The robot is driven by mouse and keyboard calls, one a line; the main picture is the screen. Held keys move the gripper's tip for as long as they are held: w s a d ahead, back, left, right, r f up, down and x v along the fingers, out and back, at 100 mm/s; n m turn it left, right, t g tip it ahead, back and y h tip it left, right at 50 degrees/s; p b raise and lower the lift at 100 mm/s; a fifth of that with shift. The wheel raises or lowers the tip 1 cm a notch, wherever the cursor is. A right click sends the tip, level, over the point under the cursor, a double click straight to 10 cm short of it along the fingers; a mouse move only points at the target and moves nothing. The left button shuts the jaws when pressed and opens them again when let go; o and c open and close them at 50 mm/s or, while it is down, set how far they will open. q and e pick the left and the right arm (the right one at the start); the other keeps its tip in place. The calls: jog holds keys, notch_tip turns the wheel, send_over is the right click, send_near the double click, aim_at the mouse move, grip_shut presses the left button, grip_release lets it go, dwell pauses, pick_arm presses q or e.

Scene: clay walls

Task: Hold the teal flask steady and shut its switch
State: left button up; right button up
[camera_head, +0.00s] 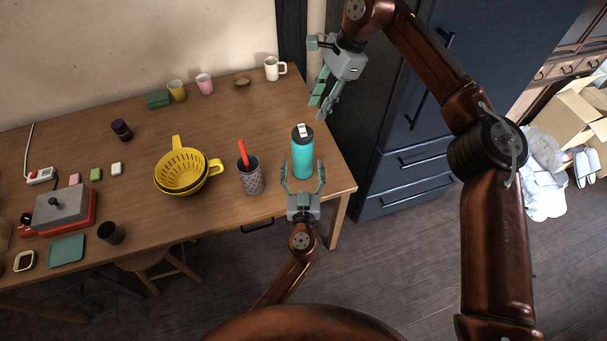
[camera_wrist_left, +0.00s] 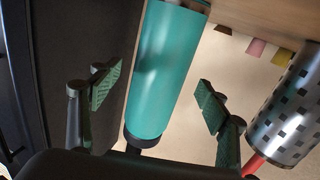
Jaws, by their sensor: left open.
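The teal flask (camera_head: 302,158) stands upright near the right end of the table. Its dark lid carries a pale switch (camera_head: 302,130) on top; whether it is raised or flat is too small to tell. My left gripper (camera_head: 303,178) is open in front of the flask, one finger to each side. In the left wrist view the flask (camera_wrist_left: 172,70) shows upside down between the spread fingers, with visible gaps on both sides. My right gripper (camera_head: 319,110) hangs above and behind the flask, pointing down, apart from it. Its finger opening is unclear from this angle.
A patterned grey cup (camera_head: 251,182) with a red utensil stands just left of the flask. A yellow colander (camera_head: 182,172) lies further left. Cups, including a white mug (camera_head: 273,68), line the back. The table (camera_head: 335,165) ends just right of the flask, beside a dark blue cabinet (camera_head: 420,185).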

pick_arm(q)
jog(key=shift+w, duration=2.15)
